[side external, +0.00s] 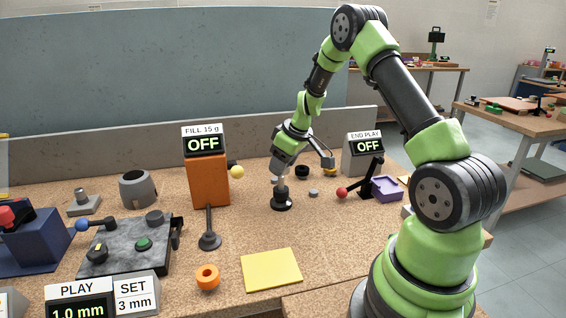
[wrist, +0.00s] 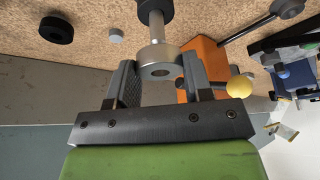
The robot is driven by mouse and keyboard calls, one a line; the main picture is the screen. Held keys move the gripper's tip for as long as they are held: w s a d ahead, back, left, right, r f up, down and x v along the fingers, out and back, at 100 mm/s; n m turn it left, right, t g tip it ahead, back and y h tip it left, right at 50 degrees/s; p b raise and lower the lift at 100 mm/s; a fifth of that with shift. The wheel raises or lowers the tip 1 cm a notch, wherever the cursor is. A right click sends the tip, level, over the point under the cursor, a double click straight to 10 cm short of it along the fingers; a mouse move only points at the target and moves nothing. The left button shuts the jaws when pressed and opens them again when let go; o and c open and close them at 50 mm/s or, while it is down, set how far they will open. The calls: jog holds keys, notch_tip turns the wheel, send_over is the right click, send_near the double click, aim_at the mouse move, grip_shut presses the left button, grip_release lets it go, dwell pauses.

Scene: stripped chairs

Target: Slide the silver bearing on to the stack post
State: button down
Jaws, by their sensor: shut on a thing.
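The stack post (wrist: 153,12) has a dark lower part and a pale shaft that meets the bearing's far side in the wrist view. In the side view the post (side external: 281,198) stands upright on its round black base. My gripper (side external: 281,167) is right above it, and the bearing is hard to make out there. I cannot tell whether the shaft's tip is inside the bearing's hole.
An orange box (side external: 207,180) with a yellow ball (side external: 237,171) stands left of the post. A red-knobbed lever (side external: 342,191) is further right. A yellow sheet (side external: 271,270) lies in front.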

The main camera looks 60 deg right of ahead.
jog(key=shift+f, duration=0.15)
jog(key=shift+f, duration=2.35)
jog(key=shift+c, duration=2.3)
grip_release()
jog(key=v, duration=0.9)
jog(key=shift+s+r, duration=0.1)
jog(key=shift+r, duration=0.2)
jog(key=a+r+t, duration=0.1)
jog(key=a+r, duration=0.8)
jog(key=s+a+r+m+t+y, duration=0.1)
jog(key=s+a+r+m, duration=0.1)
jog(key=s+a, duration=0.5)
jog(key=s+a+r+m+y, duration=0.1)
jog(key=s+a+r+m, duration=0.1)
jog(key=s+a+r, duration=0.3)
jog(key=s+a, duration=0.2)
jog(key=s, duration=0.2)
jog(key=shift+r+t, duration=0.3)
jog(key=shift+t, duration=0.1)
